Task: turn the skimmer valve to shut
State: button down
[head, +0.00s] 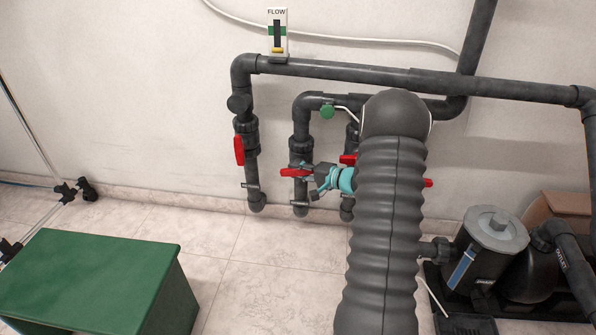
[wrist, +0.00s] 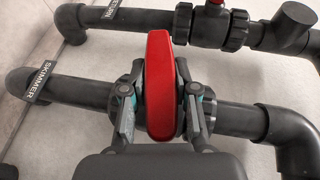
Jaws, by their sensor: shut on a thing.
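The skimmer valve has a red handle (wrist: 161,85), seen large in the wrist view on a dark pipe tagged SKIMMER (wrist: 50,77). The handle lies across that pipe. In the head view the same red handle (head: 295,172) sits crosswise on the middle upright pipe. My gripper (wrist: 163,108) has one finger on each side of the handle and is shut on it. In the head view my gripper (head: 326,177) reaches the handle from the right, and my arm hides part of the pipes behind it.
A left valve with a red handle (head: 239,150) lies along its pipe. Another red handle (head: 348,159) is partly hidden by my arm. A flow gauge (head: 277,34) is above. The pump (head: 488,250) stands right, a green box (head: 95,280) lower left. Floor between is clear.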

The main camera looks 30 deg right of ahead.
jog(key=shift+m+t+y, duration=0.4)
jog(key=shift+t+y, duration=0.3)
jog(key=shift+t, duration=0.1)
jog(key=c, duration=0.9)
grip_release()
jog(key=shift+s, duration=0.1)
jog(key=v, duration=1.1)
jog(key=shift+s+d+f, duration=0.15)
jog(key=shift+s, duration=0.25)
